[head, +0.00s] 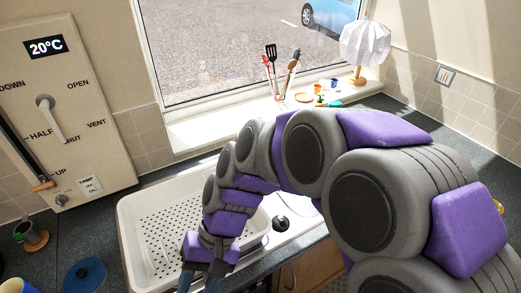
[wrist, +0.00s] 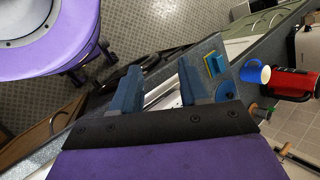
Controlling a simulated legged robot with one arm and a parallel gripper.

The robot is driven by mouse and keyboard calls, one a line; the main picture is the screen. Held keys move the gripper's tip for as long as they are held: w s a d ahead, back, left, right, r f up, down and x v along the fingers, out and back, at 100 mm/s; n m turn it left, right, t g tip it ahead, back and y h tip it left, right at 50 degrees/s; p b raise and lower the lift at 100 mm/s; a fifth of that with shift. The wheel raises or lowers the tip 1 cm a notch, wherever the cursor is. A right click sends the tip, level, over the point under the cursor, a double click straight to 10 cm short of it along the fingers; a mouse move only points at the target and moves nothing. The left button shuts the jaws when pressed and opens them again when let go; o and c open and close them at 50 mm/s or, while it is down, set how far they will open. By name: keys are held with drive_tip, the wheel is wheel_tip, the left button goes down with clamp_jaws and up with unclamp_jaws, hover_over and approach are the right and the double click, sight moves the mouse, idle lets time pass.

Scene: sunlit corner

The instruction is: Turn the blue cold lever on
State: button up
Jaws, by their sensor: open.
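I cannot make out the blue cold lever or its tap in either view; my arm covers part of the sink area. The white sink unit (head: 135,225) with its perforated drainer is set in the dark worktop in the head view. My gripper (head: 200,281) is at the front edge of the sink unit, pointing down at the bottom of the picture. In the wrist view my gripper (wrist: 158,85) shows two blue fingers spread apart, with nothing held between them.
A wall panel (head: 75,100) with a white lever stands at the left. A blue disc (head: 85,273) lies on the worktop. Utensils and a white lamp (head: 365,45) stand on the windowsill. A blue cup (wrist: 255,73) and red container (wrist: 290,84) show in the wrist view.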

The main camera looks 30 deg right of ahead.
drive_tip(key=w+r+m+t+y, duration=0.25)
drive_tip(key=w+m+y, duration=0.3)
drive_tip(key=w, duration=0.65)
drive_tip(key=w+d+f+m+t+y, duration=0.2)
drive_tip(key=w+d+m+t, duration=0.6)
drive_tip(key=w+d, duration=0.35)
drive_tip(key=w+d+f+m+t+h, duration=0.2)
drive_tip(key=w+d+m+t, duration=0.15)
drive_tip(key=d, duration=0.35)
drive_tip(key=w+d+f+m+t+h, duration=0.2)
drive_tip(key=d+f+m+t, duration=0.15)
drive_tip(key=d, duration=0.35)
drive_tip(key=s+d+f+m+t+h, duration=0.2)
drive_tip(key=d+f+m+h, duration=0.25)
drive_tip(key=d, duration=0.45)
drive_tip(key=s+d+f+m+t+h, duration=0.15)
drive_tip(key=d+f+m+h, duration=0.35)
drive_tip(key=d, duration=0.5)
drive_tip(key=shift+y, duration=0.4)
drive_tip(key=w, duration=0.5)
drive_tip(key=w+a+b, duration=0.1)
drive_tip(key=w, duration=0.5)
drive_tip(key=w+a+b, duration=0.1)
drive_tip(key=w, duration=0.4)
drive_tip(key=shift+w+a+f, duration=0.2)
drive_tip(key=shift+w+f, duration=0.15)
drive_tip(key=shift+w, duration=0.05)
drive_tip(key=shift+c, duration=0.3)
clamp_jaws()
